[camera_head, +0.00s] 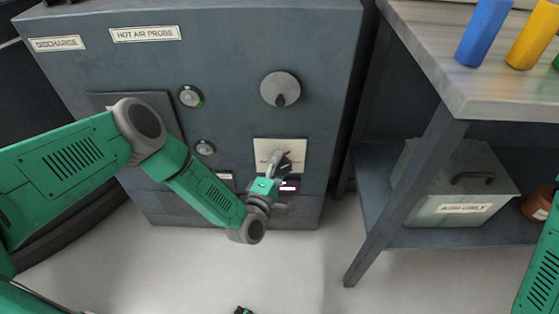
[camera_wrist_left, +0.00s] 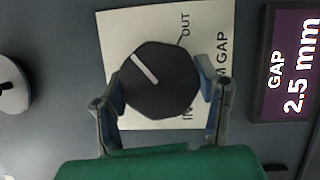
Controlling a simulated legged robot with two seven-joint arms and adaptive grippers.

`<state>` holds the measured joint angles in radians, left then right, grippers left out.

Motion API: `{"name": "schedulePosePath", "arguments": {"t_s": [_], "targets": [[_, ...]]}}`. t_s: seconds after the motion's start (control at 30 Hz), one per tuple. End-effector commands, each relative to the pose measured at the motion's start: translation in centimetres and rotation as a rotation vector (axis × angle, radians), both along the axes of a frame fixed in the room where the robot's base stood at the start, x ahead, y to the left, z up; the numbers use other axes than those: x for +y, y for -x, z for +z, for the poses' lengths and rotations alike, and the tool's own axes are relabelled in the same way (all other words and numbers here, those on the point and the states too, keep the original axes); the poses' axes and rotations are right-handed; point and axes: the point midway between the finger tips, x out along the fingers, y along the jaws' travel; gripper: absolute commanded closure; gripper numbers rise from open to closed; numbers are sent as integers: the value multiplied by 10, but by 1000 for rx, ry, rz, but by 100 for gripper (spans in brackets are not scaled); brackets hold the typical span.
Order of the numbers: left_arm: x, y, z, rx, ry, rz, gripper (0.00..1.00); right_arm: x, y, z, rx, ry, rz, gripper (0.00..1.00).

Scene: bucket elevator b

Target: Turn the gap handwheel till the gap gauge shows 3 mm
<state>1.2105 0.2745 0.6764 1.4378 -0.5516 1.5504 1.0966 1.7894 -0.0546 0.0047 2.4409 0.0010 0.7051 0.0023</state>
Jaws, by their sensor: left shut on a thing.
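The gap handwheel (camera_wrist_left: 160,82) is a dark, many-sided knob with a white pointer line, on a pale plate (camera_wrist_left: 135,25) marked OUT and GAP. In the wrist view its line points to the upper left. My left gripper (camera_wrist_left: 160,108) is shut on the handwheel, one finger on each side of it. In the head view the left gripper (camera_head: 274,168) hides most of the handwheel in front of the cabinet. The gap gauge (camera_wrist_left: 290,65) is a dark display that reads 2.5 mm; it also shows small in the head view (camera_head: 289,186).
The grey cabinet (camera_head: 225,55) carries a round grey knob (camera_head: 281,89) above the plate and smaller dials (camera_head: 190,96) to the left. A workbench (camera_head: 430,65) with coloured cylinders stands at right, a grey box (camera_head: 455,195) on its lower shelf. Floor in front is mostly clear.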

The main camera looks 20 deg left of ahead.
Motion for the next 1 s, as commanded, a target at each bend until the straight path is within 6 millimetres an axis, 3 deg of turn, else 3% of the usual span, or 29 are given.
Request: {"name": "schedulePosePath", "arguments": {"t_s": [0.5, 1.0], "targets": [[-4, 3, -3, 115, -361, -11, 72, 0, 0, 30, 0, 0, 0, 60], [-4, 4, -6, 143, -450, -11, 72, 0, 0, 35, 0, 0, 0, 60]]}}
